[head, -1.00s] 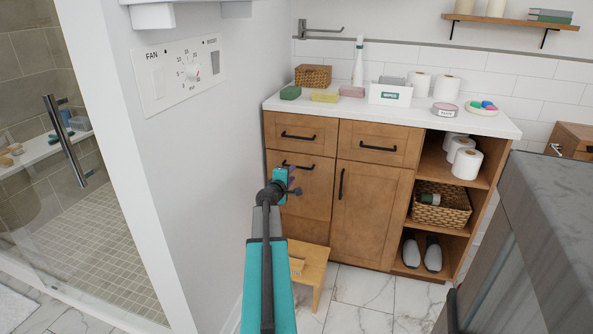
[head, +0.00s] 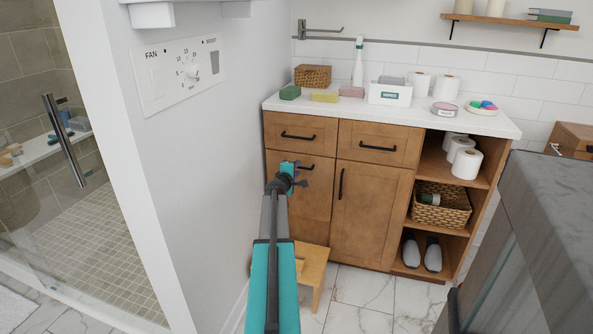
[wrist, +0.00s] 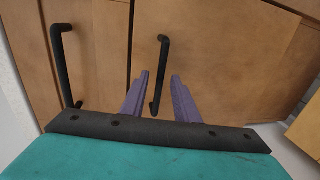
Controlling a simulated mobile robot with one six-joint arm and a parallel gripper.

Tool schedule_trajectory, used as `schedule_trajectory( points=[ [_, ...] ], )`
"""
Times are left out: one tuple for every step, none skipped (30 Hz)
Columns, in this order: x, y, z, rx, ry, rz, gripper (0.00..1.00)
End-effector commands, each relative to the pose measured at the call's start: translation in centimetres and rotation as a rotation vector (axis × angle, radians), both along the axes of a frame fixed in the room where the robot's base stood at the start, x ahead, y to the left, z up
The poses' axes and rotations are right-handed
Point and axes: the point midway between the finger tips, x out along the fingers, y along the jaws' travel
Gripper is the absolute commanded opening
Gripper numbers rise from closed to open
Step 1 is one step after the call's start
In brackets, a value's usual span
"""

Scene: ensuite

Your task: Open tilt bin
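The tilt bin is most likely the wooden front panel (head: 308,200) at the lower left of the cabinet, below a drawer; it looks closed. Its black bar handle (head: 306,167) is partly hidden by my gripper (head: 299,174) in the head view. In the wrist view the handle (wrist: 163,60) runs up and down the picture. My gripper's two purple fingers (wrist: 154,92) are apart, one on each side of the handle's lower part in the picture. I see gaps beside the bar, and cannot tell how deep it sits between the fingers.
The drawer handle (wrist: 60,65) is left of the fingers in the wrist view. A wooden step stool (head: 316,265) stands on the floor below the panel. A white wall (head: 225,150) is close on the left. A grey-topped unit (head: 555,190) stands at the right.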

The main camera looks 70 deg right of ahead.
Motion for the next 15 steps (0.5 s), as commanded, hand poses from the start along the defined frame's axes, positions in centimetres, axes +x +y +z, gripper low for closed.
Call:
schedule_trajectory(
  points=[
    [0.02,-0.16,-0.04,0.000,0.000,0.000,0.28],
    [0.01,-0.20,-0.06,0.000,0.000,0.000,0.28],
    [0.01,-0.22,-0.06,0.000,0.000,0.000,0.28],
    [0.01,-0.23,-0.06,0.000,0.000,0.000,0.28],
    [0.01,-0.23,-0.07,0.000,0.000,0.000,0.28],
    [0.01,-0.22,-0.07,0.000,0.000,0.000,0.28],
    [0.01,-0.21,-0.06,0.000,0.000,0.000,0.28],
    [0.02,-0.20,-0.06,0.000,0.000,0.000,0.28],
    [0.02,-0.20,-0.06,0.000,0.000,0.000,0.28],
    [0.02,-0.20,-0.06,0.000,0.000,0.000,0.28],
    [0.03,-0.19,-0.06,0.000,0.000,0.000,0.28],
    [0.03,-0.19,-0.05,0.000,0.000,0.000,0.21],
    [0.04,-0.19,-0.05,0.000,0.000,0.000,0.16],
    [0.04,-0.18,-0.05,0.000,0.000,0.000,0.11],
    [0.04,-0.18,-0.05,0.000,0.000,0.000,0.04]
  ],
)
